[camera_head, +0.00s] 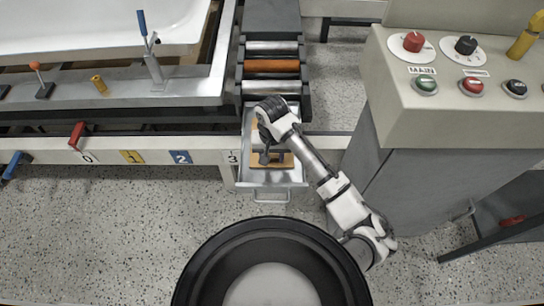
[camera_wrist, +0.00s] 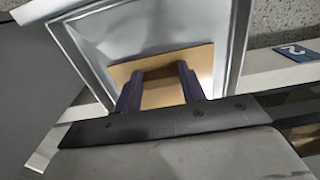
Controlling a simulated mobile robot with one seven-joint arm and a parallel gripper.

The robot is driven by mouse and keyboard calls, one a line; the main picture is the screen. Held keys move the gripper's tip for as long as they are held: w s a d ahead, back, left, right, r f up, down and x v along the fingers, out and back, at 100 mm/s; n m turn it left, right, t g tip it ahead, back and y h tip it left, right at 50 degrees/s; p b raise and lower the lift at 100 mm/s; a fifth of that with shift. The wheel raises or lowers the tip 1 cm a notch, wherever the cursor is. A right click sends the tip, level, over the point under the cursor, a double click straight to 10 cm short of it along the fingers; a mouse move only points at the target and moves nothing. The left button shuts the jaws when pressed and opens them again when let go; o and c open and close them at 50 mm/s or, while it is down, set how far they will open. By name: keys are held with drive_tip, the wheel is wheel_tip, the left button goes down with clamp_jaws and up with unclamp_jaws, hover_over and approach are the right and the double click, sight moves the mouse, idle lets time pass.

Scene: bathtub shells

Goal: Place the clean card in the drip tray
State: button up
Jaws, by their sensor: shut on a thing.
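The drip tray (camera_head: 257,178) is a grey metal open drawer under my arm; its sloping walls also show in the wrist view (camera_wrist: 120,35). A tan card (camera_head: 286,161) is at my gripper (camera_head: 268,158), over or inside the tray. In the wrist view the card (camera_wrist: 160,92) lies across my two dark fingers (camera_wrist: 155,75), framed by the tray walls. My gripper is shut on the card. I cannot tell whether the card touches the tray floor. Another tan patch (camera_head: 254,128) shows beside my wrist, partly hidden by it.
A roller conveyor (camera_head: 271,66) stands behind the tray. A control cabinet (camera_head: 470,115) with knobs and buttons is to the right. A numbered bench rail with a red lever (camera_head: 77,134) runs left.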

drive_tip(key=shift+r, duration=0.1)
drive_tip(key=shift+f, duration=0.2)
drive_tip(key=o, duration=1)
wheel_tip(320, 180, up, 12)
drive_tip(key=p, duration=0.2)
drive_tip(key=shift+r+p, duration=0.2)
drive_tip(key=shift+p, duration=0.1)
